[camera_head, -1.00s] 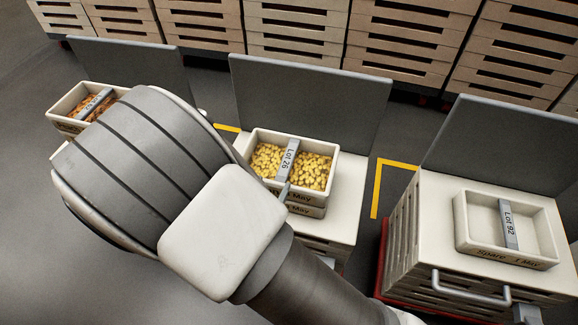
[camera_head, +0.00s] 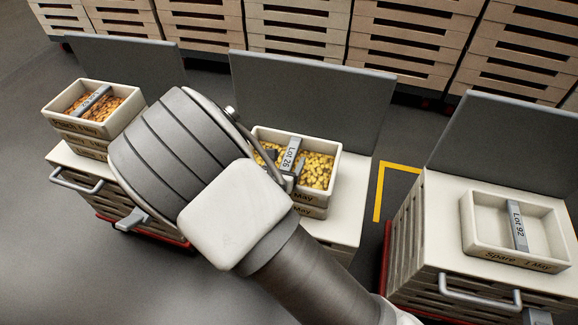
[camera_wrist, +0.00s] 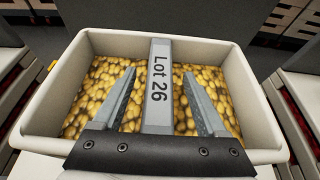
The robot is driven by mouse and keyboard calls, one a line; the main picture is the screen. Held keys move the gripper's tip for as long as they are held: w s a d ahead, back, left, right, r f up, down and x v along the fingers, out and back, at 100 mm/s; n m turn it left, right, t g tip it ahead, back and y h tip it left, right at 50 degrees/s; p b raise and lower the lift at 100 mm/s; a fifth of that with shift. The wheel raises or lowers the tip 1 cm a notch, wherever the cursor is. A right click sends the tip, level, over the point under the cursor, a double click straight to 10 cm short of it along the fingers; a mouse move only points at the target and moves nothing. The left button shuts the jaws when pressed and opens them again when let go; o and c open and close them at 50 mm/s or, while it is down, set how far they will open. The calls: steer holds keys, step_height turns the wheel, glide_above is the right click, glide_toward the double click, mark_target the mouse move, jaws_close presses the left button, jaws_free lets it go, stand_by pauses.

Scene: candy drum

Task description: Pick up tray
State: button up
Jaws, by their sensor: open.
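A cream tray (camera_head: 330,160) with yellow candies and a grey centre bar marked "Lot 26" sits on top of a stack on the middle cart. It also shows in the wrist view (camera_wrist: 268,128). My gripper (camera_wrist: 158,80) is open, with one finger on each side of the Lot 26 bar (camera_wrist: 157,95), apart from it. In the head view my arm hides the tray's left part and most of the gripper. An orange-filled tray (camera_head: 62,108) tops a stack on the left cart. An empty tray (camera_head: 480,238) marked "Lot 92" and "Spare" sits on the right cart.
Grey upright panels (camera_head: 300,90) stand behind each cart. Stacked beige crates (camera_head: 400,40) line the back. The right cart (camera_head: 425,215) has a front handle, and clear floor with a yellow line (camera_head: 379,190) lies between it and the middle cart.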

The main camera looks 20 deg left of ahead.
jaws_close()
steer(key=shift+r, duration=0.1)
stand_by(1.2)
